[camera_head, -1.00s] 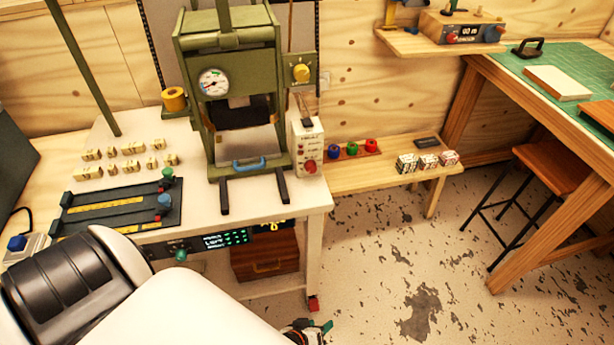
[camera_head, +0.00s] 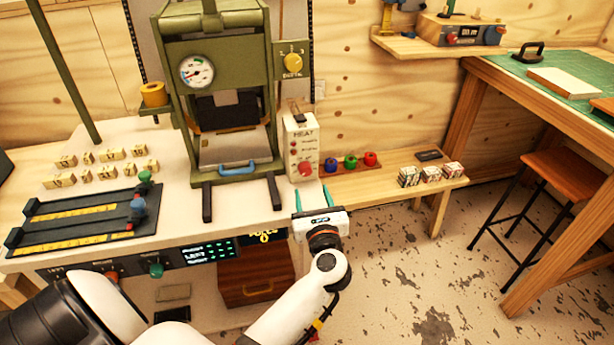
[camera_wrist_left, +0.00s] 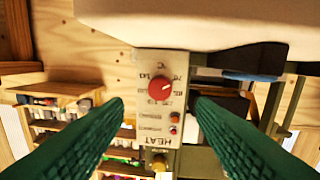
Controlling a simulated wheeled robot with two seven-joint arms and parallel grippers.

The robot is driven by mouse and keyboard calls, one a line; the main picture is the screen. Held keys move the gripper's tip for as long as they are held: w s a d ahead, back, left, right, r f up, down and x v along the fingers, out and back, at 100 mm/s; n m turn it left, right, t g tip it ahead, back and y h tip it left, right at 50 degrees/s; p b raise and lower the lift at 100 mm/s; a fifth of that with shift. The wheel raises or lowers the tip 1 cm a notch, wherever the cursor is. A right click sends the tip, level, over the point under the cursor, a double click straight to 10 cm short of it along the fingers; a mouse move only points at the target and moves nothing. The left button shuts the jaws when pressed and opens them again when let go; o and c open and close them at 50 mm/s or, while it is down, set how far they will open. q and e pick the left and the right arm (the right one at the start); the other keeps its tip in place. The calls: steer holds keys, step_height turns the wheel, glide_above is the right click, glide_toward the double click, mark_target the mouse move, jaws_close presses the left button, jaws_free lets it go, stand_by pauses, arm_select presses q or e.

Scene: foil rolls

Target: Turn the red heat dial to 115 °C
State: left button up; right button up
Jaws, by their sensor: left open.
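The red heat dial (camera_head: 305,168) sits low on the front of the white HEAT box (camera_head: 300,135), right of the green press. It also shows in the left wrist view (camera_wrist_left: 161,87), where the box face appears upside down and the dial has a pale pointer mark. The scale numbers around it are too small to read surely. My left gripper (camera_head: 312,197) is open and empty, just below and in front of the dial. In the left wrist view its two green fingers (camera_wrist_left: 158,118) stand apart on either side of the box face, not touching the dial. My right gripper is not in view.
The green press (camera_head: 228,100) with a blue handle stands left of the box on the white table (camera_head: 105,250). A low wooden bench (camera_head: 385,187) with red, green and blue spools is to the right. The floor in front is clear.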

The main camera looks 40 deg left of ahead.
mark_target(306, 173)
arm_select(q)
steer(key=x, duration=0.6)
steer(key=shift+w+a, duration=0.1)
steer(key=shift+w+a+f, duration=0.1)
steer(key=shift+w+a, duration=0.3)
steer(key=shift+a, duration=0.05)
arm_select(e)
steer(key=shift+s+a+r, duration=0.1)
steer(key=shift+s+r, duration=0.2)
arm_select(q)
steer(key=c, duration=1)
steer(key=shift+o, duration=0.2)
steer(key=m+p, duration=0.1)
steer(key=p, duration=0.1)
steer(key=m+p, duration=0.2)
steer(key=shift+r+p, duration=0.25)
steer(key=shift+p, duration=0.1)
steer(key=shift+f+m+g+p, duration=0.15)
steer(key=shift+m+g+p, duration=0.15)
steer(key=shift+m+p, duration=1.45)
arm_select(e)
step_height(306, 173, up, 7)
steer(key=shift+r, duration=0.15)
